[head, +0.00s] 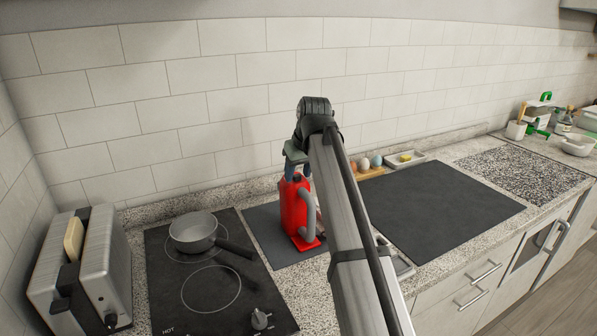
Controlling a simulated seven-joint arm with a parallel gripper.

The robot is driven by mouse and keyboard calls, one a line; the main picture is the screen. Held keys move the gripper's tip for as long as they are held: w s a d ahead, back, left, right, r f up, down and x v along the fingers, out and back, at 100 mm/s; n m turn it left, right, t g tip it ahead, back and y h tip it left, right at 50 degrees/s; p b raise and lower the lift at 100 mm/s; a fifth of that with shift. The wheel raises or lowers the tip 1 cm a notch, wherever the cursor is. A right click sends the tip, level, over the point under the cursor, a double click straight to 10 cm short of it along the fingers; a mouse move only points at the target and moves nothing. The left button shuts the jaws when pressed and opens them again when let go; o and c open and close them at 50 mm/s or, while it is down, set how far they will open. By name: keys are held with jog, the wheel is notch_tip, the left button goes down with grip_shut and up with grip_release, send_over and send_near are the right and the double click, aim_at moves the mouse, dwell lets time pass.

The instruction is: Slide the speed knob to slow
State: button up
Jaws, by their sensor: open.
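A red appliance (296,208) with a grey handle stands on a dark mat against the back of the counter. I cannot make out a speed knob on it or any slow marking; its right side is partly covered by my arm. My gripper (295,168) is at the top of the red appliance, pointing down. It is open, but its fingertips are small and partly hidden, so I cannot tell whether they touch the appliance.
A hob (190,275) with a grey saucepan (192,232) and a round dial (261,318) is at left, beside a metal toaster (105,265) with bread. Right of my arm lies a clear dark mat (440,208); eggs (363,164) and a white dish (418,157) sit behind it.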

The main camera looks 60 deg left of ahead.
jog(key=v, duration=1.4)
jog(key=shift+w+f, duration=0.1)
jog(key=shift+f, duration=0.1)
